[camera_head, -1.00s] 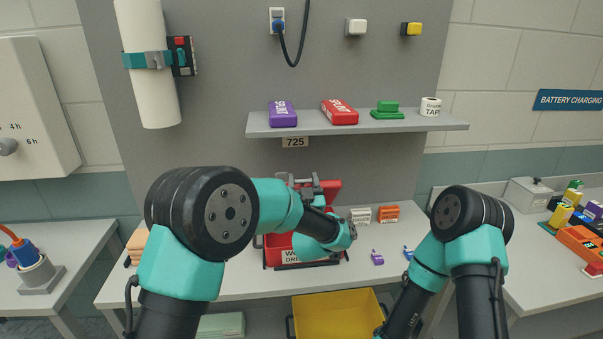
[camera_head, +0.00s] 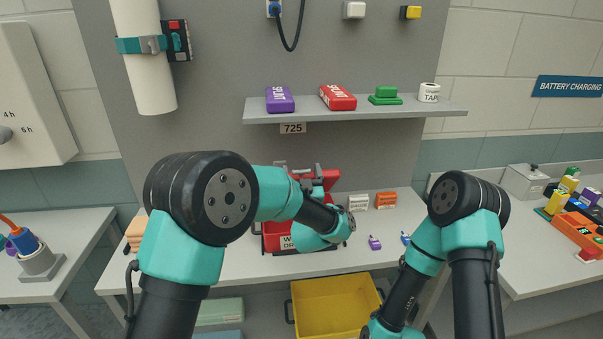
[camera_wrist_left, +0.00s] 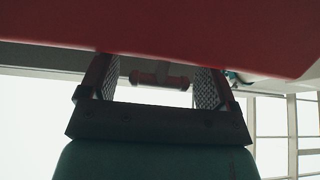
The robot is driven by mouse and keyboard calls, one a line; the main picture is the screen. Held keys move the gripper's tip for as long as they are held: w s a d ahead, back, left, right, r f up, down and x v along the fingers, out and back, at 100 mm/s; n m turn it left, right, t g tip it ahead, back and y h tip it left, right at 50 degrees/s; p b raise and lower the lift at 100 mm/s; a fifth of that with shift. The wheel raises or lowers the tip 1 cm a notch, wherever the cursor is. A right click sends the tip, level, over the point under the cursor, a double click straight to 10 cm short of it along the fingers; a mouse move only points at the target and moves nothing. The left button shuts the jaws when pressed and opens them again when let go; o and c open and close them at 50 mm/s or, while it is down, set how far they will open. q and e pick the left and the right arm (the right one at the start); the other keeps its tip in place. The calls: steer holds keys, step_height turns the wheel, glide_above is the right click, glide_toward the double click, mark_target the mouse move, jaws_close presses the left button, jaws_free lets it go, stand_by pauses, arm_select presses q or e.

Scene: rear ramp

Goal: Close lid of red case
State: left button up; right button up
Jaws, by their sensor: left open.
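The red case (camera_head: 275,240) stands on the middle bench, partly hidden behind my left arm. Its red lid (camera_head: 327,178) is raised at the back of the case. My left gripper (camera_head: 308,172) is at the raised lid, with its fingers spread. In the left wrist view, the red lid (camera_wrist_left: 170,30) fills the top of the picture, across the ends of the open fingers (camera_wrist_left: 155,75). I cannot tell whether the fingers touch it. My right arm reaches down at the right, and its gripper is out of view.
A white box (camera_head: 358,202) and an orange box (camera_head: 386,200) stand right of the case, with small purple and blue items in front. A yellow bin (camera_head: 335,305) is below the bench edge. A shelf (camera_head: 355,112) with several items hangs above.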

arm_select(q)
steer(key=v, duration=1.7)
steer(key=shift+s, duration=0.15)
steer(key=shift+f, duration=0.15)
